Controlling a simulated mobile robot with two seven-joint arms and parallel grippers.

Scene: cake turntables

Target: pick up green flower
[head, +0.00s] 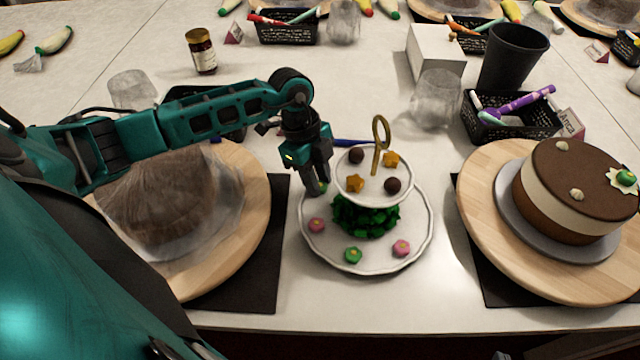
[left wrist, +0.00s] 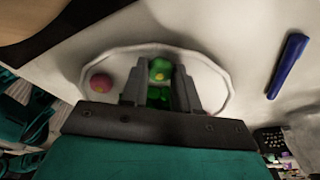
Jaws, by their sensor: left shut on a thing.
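My left gripper (head: 316,188) is at the left side of the lower plate of a white two-tier stand (head: 416,236), with its fingers pointing down. It is shut on a green flower (left wrist: 160,68) with a yellow centre, which shows between the fingertips in the left wrist view. In the head view the fingers mostly hide this flower. Another green flower (head: 353,255) lies at the front of the lower plate, between two pink flowers (head: 316,225) (head: 401,248). My right gripper is not in view.
Green leafy pieces (head: 365,218) fill the plate's middle. The upper tier (head: 374,195) holds chocolate balls and orange stars below a gold ring handle (head: 380,135). A plastic-covered cake (head: 160,200) stands left, a chocolate-topped cake (head: 570,190) right. A blue pen (left wrist: 288,66) lies behind the stand.

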